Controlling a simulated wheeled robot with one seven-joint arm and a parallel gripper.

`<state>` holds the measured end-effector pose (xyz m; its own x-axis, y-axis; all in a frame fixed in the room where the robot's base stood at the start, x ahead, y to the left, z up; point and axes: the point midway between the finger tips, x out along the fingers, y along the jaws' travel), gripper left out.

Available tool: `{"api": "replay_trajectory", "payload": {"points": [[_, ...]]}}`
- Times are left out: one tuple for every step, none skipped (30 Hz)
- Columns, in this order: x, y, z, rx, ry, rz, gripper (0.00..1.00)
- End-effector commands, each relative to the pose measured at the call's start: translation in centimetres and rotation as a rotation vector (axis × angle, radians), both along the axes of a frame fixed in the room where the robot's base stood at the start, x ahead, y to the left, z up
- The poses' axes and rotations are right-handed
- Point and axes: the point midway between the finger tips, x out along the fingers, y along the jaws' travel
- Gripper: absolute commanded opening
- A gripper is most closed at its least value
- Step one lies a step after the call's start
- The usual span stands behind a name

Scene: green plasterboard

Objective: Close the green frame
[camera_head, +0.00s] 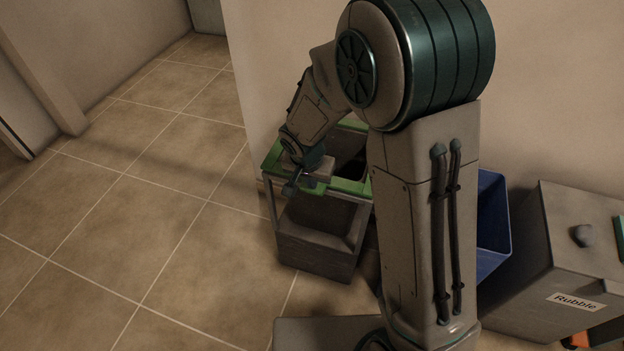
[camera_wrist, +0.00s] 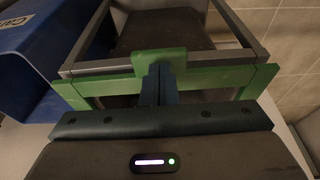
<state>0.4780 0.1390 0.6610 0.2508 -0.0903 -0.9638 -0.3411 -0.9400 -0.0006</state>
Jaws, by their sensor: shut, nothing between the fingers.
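The green frame (camera_head: 348,186) is the rim on top of a grey open-sided stand (camera_head: 270,210) against the wall in the head view. In the wrist view its green bar (camera_wrist: 215,82) runs across the picture, with a raised green tab (camera_wrist: 148,61) at the middle. My gripper (camera_head: 289,188) is at the front of the frame. In the wrist view my gripper (camera_wrist: 158,72) has its blue-grey fingers together and empty, right at the tab and bar. I cannot tell whether they touch. My arm hides part of the frame in the head view.
A dark grey bin (camera_head: 318,240) sits low in the stand. A blue bin (camera_head: 493,225) stands to the right, partly behind my arm, and a grey box labelled Rubble (camera_head: 535,285) is beyond it. The tiled floor (camera_head: 140,210) on the left is clear.

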Motion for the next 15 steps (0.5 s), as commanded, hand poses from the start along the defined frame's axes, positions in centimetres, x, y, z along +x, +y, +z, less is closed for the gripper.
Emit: {"api": "replay_trajectory", "payload": {"points": [[0.0, 0.0, 0.1, 0.0, 0.0, 0.0, 0.0], [0.0, 0.0, 0.1, -0.001, 0.0, 0.0, 0.0], [0.0, 0.0, 0.1, -0.001, 0.0, 0.0, 0.0], [0.0, 0.0, 0.2, 0.0, 0.0, 0.0, 0.0], [0.0, 0.0, 0.4, 0.0, 0.0, 0.0, 0.0], [0.0, 0.0, 0.7, 0.0, 0.0, -0.001, 0.0], [0.0, 0.0, 1.1, 0.0, -0.001, -0.001, 0.0], [0.0, -0.1, 1.5, 0.0, -0.001, -0.001, 0.0], [0.1, -0.1, 2.1, 0.0, -0.001, -0.002, 0.0], [0.1, -0.1, 2.6, 0.0, -0.001, -0.003, 0.0], [0.1, -0.1, 3.2, 0.0, -0.001, -0.003, 0.0], [0.1, -0.1, 4.1, 0.001, -0.003, -0.004, 0.0], [0.1, -0.2, 4.7, 0.001, -0.003, -0.005, 0.0], [0.0, -0.1, 5.3, 0.001, -0.004, -0.005, 0.0], [-0.3, 0.0, 6.0, 0.002, -0.005, -0.003, 0.0]]}}
